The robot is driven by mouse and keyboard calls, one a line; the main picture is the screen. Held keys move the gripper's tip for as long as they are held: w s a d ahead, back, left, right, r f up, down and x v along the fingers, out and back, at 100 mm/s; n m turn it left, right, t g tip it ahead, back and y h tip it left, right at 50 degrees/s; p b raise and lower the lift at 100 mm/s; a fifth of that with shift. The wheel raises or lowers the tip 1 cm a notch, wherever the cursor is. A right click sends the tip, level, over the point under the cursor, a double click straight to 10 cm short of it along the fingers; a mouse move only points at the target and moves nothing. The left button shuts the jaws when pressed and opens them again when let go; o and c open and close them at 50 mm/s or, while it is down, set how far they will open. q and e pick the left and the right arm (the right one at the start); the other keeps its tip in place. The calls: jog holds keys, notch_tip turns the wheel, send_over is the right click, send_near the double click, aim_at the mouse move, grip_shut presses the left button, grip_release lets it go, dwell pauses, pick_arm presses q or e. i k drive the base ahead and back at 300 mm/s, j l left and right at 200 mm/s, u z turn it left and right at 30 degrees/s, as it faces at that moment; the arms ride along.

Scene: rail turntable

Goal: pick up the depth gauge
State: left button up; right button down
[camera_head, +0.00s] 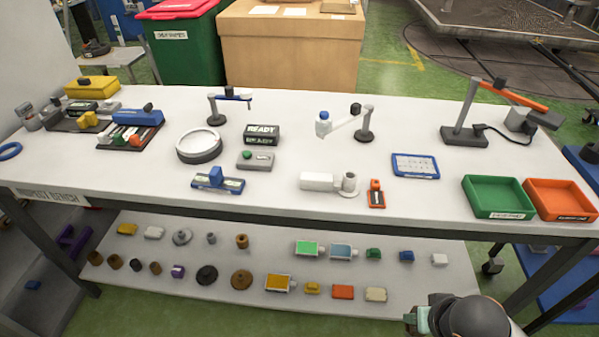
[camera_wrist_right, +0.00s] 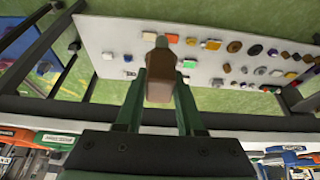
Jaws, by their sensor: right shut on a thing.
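My right gripper (camera_wrist_right: 158,85) is shut on a brown, block-like thing (camera_wrist_right: 159,88) with a narrow grey end that points away from the wrist. It may be the depth gauge, but its shape is too foreshortened to tell. In the head view my right gripper (camera_head: 420,319) is at the bottom, right of the middle, in front of the bench's lower shelf. The held thing is barely seen there. My left gripper is not in view. I cannot pick out a depth gauge for certain among the things on the bench.
The white bench top (camera_head: 270,205) carries a READY sign (camera_head: 262,131), a round dish (camera_head: 199,146), a blue-framed card (camera_head: 415,165), a green tray (camera_head: 497,196) and an orange tray (camera_head: 560,199). The lower shelf (camera_head: 215,255) holds several small parts. Bare bench lies around the middle.

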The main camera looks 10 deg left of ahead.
aim_at(215, 181)
jog(key=j+z, duration=0.2)
jog(key=z, duration=0.55)
jog(key=j+z, duration=0.3)
jog(key=k+j+z, duration=0.1)
jog(key=j+z, duration=0.2)
jog(key=k+j+z, duration=0.15)
jog(key=j, duration=0.25)
jog(key=k+j+z, duration=0.15)
jog(key=j, duration=0.2)
jog(key=k+j, duration=0.15)
jog(key=j, duration=0.2)
jog(key=k+j+z, duration=0.1)
jog(key=j, duration=0.25)
jog(key=k, duration=0.1)
